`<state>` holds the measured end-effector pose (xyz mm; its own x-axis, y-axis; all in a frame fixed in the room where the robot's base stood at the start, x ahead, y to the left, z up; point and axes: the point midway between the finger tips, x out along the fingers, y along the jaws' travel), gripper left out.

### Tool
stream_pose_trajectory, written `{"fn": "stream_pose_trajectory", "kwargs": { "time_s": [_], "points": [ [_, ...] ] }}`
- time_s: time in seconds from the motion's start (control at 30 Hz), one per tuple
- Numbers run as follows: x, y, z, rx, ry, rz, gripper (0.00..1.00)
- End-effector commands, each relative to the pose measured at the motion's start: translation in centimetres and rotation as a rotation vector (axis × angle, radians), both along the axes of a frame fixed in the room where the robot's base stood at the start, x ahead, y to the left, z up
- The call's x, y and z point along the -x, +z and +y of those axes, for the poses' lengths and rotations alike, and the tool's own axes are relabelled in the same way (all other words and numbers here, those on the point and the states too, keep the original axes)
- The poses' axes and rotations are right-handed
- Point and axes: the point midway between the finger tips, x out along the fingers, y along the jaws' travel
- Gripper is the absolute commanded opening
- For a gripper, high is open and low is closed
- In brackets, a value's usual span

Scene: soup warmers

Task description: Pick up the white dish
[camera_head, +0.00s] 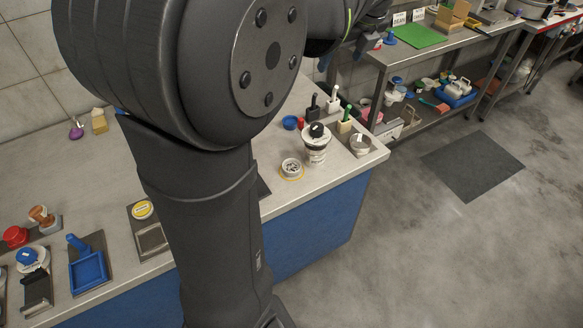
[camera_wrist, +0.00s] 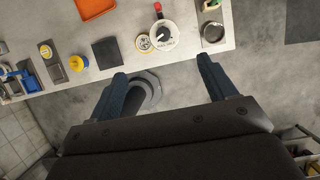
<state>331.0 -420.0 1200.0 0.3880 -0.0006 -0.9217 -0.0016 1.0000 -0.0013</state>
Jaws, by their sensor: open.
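A small round white dish (camera_head: 291,168) with speckled grey contents and a yellowish edge at its base sits on the counter near its front edge. It also shows in the wrist view (camera_wrist: 143,43), at the top middle. A white soup warmer (camera_head: 316,150) with a black knob stands right beside it. My gripper (camera_wrist: 162,68) is open and empty in the wrist view. Its fingers are spread wide, apart from the counter and the dish. My arm hides part of the counter in the head view.
A metal pot (camera_head: 360,146) stands at the counter's right end. A dark square mat (camera_wrist: 106,52) and an orange tray (camera_wrist: 97,8) lie left of the dish. A blue tray (camera_head: 88,271) is far left. The floor (camera_head: 440,240) on the right is open.

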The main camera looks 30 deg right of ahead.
Motion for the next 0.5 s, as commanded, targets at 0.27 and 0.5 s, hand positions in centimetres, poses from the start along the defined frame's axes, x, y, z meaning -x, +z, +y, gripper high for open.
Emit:
{"fn": "stream_pose_trajectory", "kwargs": {
  "time_s": [0.27, 0.5],
  "points": [
    [-2.9, -6.3, 3.5, 0.093, 0.234, 0.185, 0.77],
    [-6.1, -14.4, 9.4, 0.297, 0.697, 0.454, 0.77]
  ]
}}
